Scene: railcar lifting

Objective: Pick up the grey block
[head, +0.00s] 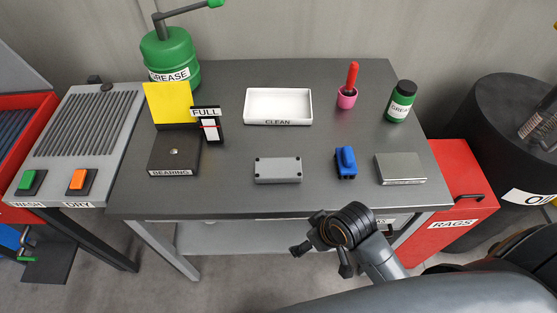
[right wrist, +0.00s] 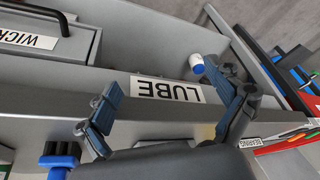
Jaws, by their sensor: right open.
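The grey block (head: 278,170) lies flat near the front edge of the table, with small dark dots at its corners. I cannot make it out in the right wrist view. My right gripper (head: 320,258) is in front of the table's front edge, nearer to me than the block and a little to its right. It is open and touches nothing that I can see. Its two spread fingers also show in the right wrist view (right wrist: 155,88), with a LUBE label (right wrist: 168,89) beyond them. My left gripper is not in view.
Right of the block on the table (head: 225,193) are a blue clamp-like part (head: 346,162) and a flat silver box (head: 400,168). A BEARING stand (head: 173,155) is to its left, a white CLEAN tray (head: 278,105) behind. A red RAGS cabinet (head: 460,195) stands at the right.

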